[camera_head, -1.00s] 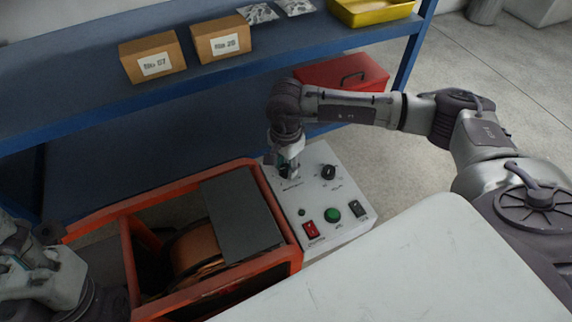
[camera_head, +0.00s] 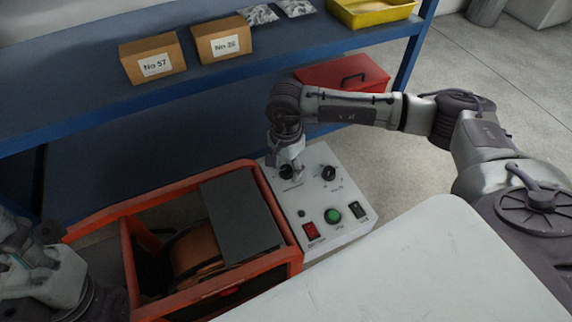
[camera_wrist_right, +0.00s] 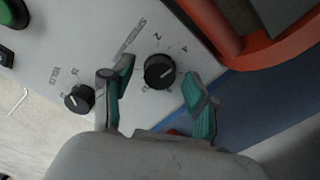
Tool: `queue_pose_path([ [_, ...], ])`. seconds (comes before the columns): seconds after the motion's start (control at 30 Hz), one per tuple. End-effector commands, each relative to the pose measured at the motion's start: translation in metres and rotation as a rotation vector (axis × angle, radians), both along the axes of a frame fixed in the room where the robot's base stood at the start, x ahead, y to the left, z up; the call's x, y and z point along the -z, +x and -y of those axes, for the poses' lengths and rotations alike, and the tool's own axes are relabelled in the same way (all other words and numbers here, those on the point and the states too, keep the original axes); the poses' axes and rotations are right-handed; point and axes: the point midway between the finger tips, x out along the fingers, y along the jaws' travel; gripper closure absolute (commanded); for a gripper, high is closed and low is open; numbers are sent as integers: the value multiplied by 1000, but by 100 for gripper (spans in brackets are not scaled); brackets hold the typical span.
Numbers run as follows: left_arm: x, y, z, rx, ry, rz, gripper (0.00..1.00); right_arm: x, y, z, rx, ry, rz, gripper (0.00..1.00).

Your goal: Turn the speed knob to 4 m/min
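The speed knob is most likely the black round knob (camera_wrist_right: 159,71) on the white control panel (camera_wrist_right: 108,60), with a numbered scale around it. In the head view this knob (camera_head: 286,172) is partly hidden by my right gripper (camera_head: 292,166). In the right wrist view my right gripper (camera_wrist_right: 158,92) is open, with one teal-padded finger on each side of the knob. Gaps show between the pads and the knob. I cannot read the knob's setting surely. My left arm enters at the lower left; its fingers are not visible.
A second black knob (camera_head: 328,173) sits beside it. A red switch (camera_head: 310,231), green button (camera_head: 333,215) and black switch (camera_head: 359,210) are nearer. An orange frame with a reel (camera_head: 128,262) stands left; a blue shelf (camera_head: 90,115) stands behind, holding a red case (camera_head: 340,72).

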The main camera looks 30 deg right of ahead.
Motion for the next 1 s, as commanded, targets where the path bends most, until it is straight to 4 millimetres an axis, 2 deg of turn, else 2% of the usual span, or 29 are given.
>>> queue_pose_path([
  [0.13,1,0,0,-1,5,-4,60,-1,0,0,0,0,-1,41],
  [0.23,1,0,0,0,4,-3,60,-9,0,0,0,0,1,41],
  [0.7,0,0,0,0,2,0,60,-100,0,0,-1,0,3,41],
  [0.83,0,0,0,0,2,0,60,-114,1,0,0,0,2,41],
  [1.0,0,0,0,0,2,0,60,-120,0,0,0,0,-1,41],
])
